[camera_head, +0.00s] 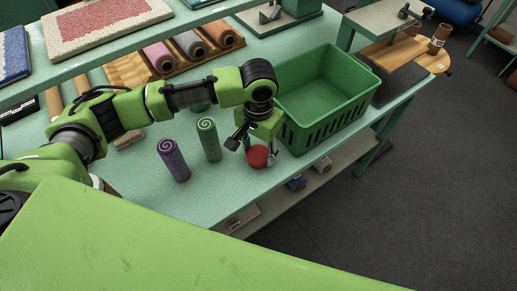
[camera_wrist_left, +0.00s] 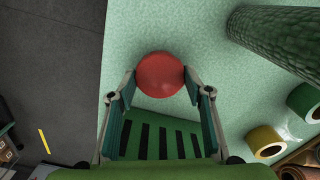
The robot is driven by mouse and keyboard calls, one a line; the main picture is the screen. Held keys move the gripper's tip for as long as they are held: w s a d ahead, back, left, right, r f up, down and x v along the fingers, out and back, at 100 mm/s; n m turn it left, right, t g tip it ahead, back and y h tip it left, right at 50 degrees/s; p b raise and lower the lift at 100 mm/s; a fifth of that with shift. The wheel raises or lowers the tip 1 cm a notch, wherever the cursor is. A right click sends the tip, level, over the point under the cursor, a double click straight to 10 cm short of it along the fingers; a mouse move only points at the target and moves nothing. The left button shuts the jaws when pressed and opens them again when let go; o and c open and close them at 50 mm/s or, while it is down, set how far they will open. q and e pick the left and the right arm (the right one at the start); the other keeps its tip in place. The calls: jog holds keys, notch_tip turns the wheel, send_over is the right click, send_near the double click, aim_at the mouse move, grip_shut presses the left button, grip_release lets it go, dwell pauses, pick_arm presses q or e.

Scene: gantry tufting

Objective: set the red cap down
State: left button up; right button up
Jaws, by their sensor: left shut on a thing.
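The red cap (camera_head: 257,157) is a small round piece near the front edge of the mint-green table. My left gripper (camera_head: 254,151) points down over it with its two fingers on either side. In the left wrist view the red cap (camera_wrist_left: 160,75) sits between the fingertips of my left gripper (camera_wrist_left: 160,80), which is shut on it. The tabletop shows around the cap; I cannot tell whether the cap touches it. My right gripper is not in view.
A green crate (camera_head: 291,136) stands just right of the gripper. A green roll (camera_head: 208,141) and a purple roll (camera_head: 172,160) stand upright to the left. Yarn rolls lie in a wooden rack (camera_head: 124,72) behind. The table edge drops to dark floor (camera_head: 400,205).

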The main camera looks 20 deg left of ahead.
aim_at(259, 154)
pick_arm(q)
jog(key=shift+f, duration=0.1)
jog(key=o, duration=1.2)
jog(key=shift+o, duration=0.2)
jog(key=shift+r, duration=0.3)
notch_tip(259, 154, up, 12)
jog(key=b, duration=0.2)
jog(key=shift+f, duration=0.15)
